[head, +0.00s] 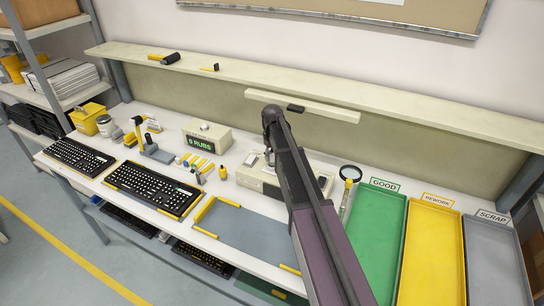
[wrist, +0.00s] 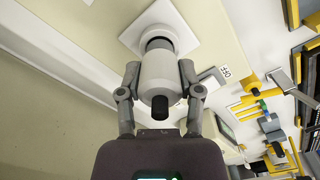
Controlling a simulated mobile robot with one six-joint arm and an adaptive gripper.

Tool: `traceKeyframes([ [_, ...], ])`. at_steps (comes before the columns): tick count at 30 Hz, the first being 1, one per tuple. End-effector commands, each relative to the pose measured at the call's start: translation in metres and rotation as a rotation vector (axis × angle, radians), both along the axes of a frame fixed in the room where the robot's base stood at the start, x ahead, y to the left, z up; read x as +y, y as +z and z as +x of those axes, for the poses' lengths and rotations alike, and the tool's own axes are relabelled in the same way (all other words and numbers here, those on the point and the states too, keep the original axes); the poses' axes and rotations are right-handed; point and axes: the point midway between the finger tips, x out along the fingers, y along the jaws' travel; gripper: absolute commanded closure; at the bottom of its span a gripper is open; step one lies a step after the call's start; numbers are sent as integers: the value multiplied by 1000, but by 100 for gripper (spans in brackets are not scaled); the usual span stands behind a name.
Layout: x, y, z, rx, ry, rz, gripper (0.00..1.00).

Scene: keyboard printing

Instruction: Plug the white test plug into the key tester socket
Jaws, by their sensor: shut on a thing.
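In the wrist view the white test plug (wrist: 157,73) is a pale grey-white cylinder with a black rear end. My gripper (wrist: 159,80) is shut on it, with one finger on each side. The plug's far end points at a white square plate with a round opening, the socket (wrist: 178,20), on a beige surface. The plug lines up with the opening and a dark ring shows there; I cannot tell how deep it sits. In the head view my arm covers part of a beige device (head: 252,176), and the gripper and plug cannot be made out.
A beige box reading "RUBS" (head: 207,137) stands left of the arm, with small yellow-handled tools before it. Two black keyboards (head: 153,188) lie further left. A magnifier (head: 349,174) and green (head: 379,250), yellow and grey trays are to the right. A grey mat (head: 240,238) lies bare in front.

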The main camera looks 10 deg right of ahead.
Motion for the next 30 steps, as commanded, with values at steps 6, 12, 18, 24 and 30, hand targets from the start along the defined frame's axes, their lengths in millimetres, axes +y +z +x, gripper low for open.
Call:
traceKeyframes([
  [6, 0, 0, 0, 0, 0, 0, 100],
  [12, 0, -1, 0, 0, 0, 0, 100],
  [18, 0, -6, 0, 0, 0, 0, 100],
  [24, -1, -11, 0, 0, -1, 0, 100],
  [30, -1, -13, 0, 0, -1, 0, 100],
])
